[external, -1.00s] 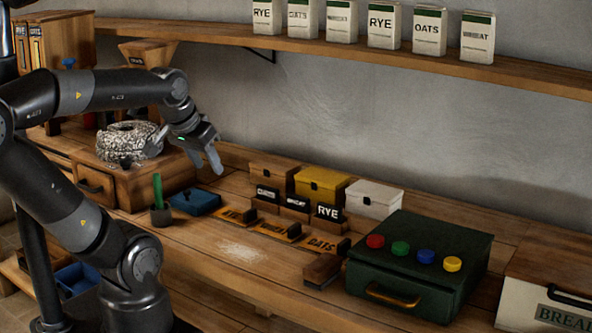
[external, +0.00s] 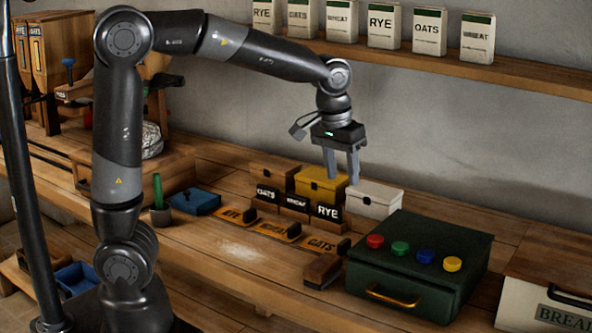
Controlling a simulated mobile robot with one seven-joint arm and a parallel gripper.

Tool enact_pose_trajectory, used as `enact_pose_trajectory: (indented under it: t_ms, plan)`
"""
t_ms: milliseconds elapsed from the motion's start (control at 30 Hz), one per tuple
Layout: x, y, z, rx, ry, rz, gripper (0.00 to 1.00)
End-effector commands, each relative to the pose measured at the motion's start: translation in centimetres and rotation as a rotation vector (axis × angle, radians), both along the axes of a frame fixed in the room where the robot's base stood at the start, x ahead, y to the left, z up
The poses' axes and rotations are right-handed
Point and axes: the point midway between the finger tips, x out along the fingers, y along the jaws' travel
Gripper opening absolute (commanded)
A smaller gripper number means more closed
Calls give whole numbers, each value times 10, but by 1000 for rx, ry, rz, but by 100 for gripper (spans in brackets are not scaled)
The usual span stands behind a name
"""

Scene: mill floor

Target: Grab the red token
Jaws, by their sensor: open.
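The red token (external: 375,241) is a small round disc lying on the lid of a dark green box (external: 465,250), at the left end of a row with green (external: 400,248), blue (external: 425,256) and yellow (external: 452,264) tokens. My gripper (external: 342,179) is open and empty, its fingers pointing down. In the picture it shows above and to the left of the red token, in front of the yellow box (external: 310,186) and the white box (external: 384,203). The red token is fully visible and nothing touches it.
Black label blocks and wooden name plates (external: 274,229) stand left of the green box, with a wooden block (external: 322,271) close beside it. A shelf (external: 440,63) with several cartons runs along the wall above. A bread box (external: 545,300) stands at the right.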

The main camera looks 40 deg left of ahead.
Motion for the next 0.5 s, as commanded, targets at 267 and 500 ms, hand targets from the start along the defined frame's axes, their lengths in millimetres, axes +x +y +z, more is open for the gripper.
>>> enact_pose_trajectory:
  t_ms: [267, 500]
  plan:
    - [-2, -71, -20, 61, 18, -33, 44]
    - [0, -78, -47, 69, 21, -34, 44]
